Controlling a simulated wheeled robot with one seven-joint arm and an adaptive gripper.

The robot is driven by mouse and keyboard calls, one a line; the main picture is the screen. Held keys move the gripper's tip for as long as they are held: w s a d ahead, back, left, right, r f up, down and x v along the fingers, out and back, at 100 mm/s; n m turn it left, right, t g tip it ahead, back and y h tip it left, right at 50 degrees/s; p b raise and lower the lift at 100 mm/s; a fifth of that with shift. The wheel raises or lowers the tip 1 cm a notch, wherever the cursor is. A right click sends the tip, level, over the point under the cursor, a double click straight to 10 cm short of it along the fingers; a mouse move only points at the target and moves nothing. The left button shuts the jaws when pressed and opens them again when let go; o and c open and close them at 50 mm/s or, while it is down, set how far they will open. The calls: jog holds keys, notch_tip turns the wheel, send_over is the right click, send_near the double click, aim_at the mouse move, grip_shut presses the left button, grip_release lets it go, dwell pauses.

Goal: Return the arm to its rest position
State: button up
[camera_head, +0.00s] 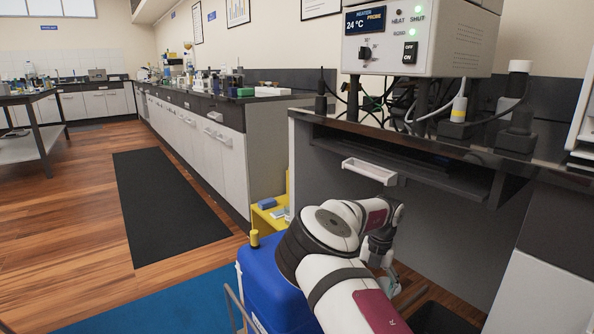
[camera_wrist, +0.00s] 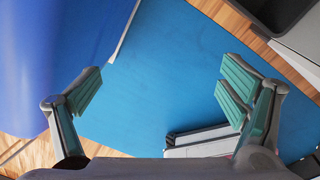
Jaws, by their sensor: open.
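My arm is folded low in front of the bench in the head view, and my gripper (camera_head: 388,280) hangs at its end, mostly hidden behind the arm links. In the wrist view my gripper (camera_wrist: 160,90) is open, its two green-padded fingers wide apart with nothing between them. Below the fingers lies the blue floor mat (camera_wrist: 165,75). A large blue container (camera_wrist: 45,55) is close to the left finger.
The blue container (camera_head: 268,300) stands left of my arm, with a yellow stand (camera_head: 267,216) behind it. The bench (camera_head: 420,145) carries a heater box (camera_head: 420,42) and cables. A black mat (camera_head: 165,200) and open wooden floor lie to the left.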

jog(key=s+a+r+n+g+y, duration=0.1)
jog(key=s+a+r+n+y, duration=0.15)
jog(key=s+r+n, duration=0.9)
jog(key=s+a+r+n+y, duration=0.1)
jog(key=s+r+n+y, duration=0.2)
jog(key=s+r+n, duration=0.85)
jog(key=s+d+r+n+t+h, duration=0.1)
jog(key=s+r+n+h, duration=0.15)
jog(key=s+n, duration=0.9)
jog(key=s+d+r+n+h, duration=0.15)
jog(key=s+n+h, duration=0.35)
jog(key=s, duration=1.2)
notch_tip(320, 180, up, 41)
jog(key=n+t+y+p, duration=0.1)
jog(key=t+p, duration=0.3)
jog(key=p, duration=3.4)
jog(key=shift+a+f, duration=0.15)
jog(key=shift+f, duration=0.05)
